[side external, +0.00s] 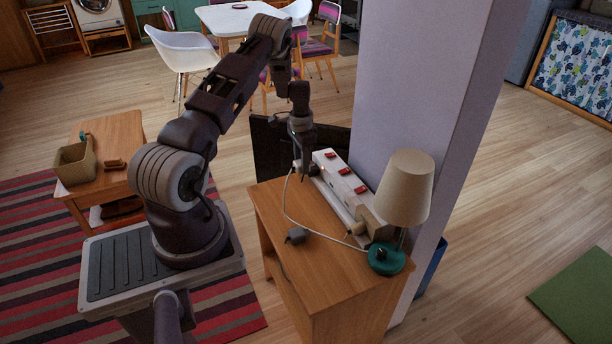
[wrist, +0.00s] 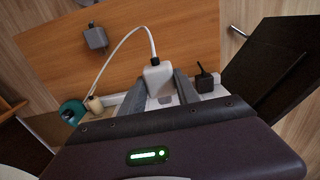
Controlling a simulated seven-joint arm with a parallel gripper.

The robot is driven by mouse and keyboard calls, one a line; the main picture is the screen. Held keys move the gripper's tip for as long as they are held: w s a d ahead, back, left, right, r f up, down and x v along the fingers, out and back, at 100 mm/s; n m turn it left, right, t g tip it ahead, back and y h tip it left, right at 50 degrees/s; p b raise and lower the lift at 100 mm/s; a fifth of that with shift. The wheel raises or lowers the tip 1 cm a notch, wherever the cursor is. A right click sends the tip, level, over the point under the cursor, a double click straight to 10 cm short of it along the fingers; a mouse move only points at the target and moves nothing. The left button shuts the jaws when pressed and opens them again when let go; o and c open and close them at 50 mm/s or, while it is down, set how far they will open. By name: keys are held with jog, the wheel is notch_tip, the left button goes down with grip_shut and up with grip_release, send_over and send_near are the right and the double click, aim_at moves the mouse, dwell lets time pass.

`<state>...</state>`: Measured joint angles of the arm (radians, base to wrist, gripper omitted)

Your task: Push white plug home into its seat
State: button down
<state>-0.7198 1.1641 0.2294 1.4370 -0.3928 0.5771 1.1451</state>
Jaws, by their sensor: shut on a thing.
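The white plug (wrist: 158,77) is between the two grey fingers of my gripper (wrist: 159,88) in the wrist view, and my gripper is shut on it. Its white cord leaves the top and curves over the cabinet top. A white power strip (side external: 338,180) with red switches lies along the cabinet's edge by the pillar. In the side view my gripper (side external: 301,162) is at the far end of this strip. In the wrist view the strip (wrist: 131,98) is partly hidden behind the fingers. The plug's lower end and the seat are hidden, so I cannot tell how deep it sits.
A black plug (wrist: 204,80) stands close beside my right finger in the wrist view. A grey plug (side external: 296,235) lies loose on the wooden cabinet (side external: 310,277). A lamp (side external: 405,188) with a teal base stands at the near end. A pillar (side external: 420,100) rises behind the strip.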

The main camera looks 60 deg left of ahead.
jog(key=f, duration=1.1)
jog(key=shift+s+d+f, duration=0.1)
jog(key=shift+d+f, duration=0.1)
jog(key=shift+f, duration=0.3)
jog(key=shift+w, duration=3.2)
jog(key=shift+w+a, duration=0.1)
jog(key=shift+w, duration=0.05)
jog(key=shift+w+a, duration=0.1)
jog(key=shift+w, duration=0.2)
jog(key=shift+w+r, duration=0.1)
jog(key=shift+w, duration=0.05)
jog(key=shift+s+a, duration=0.1)
jog(key=shift+s, duration=0.25)
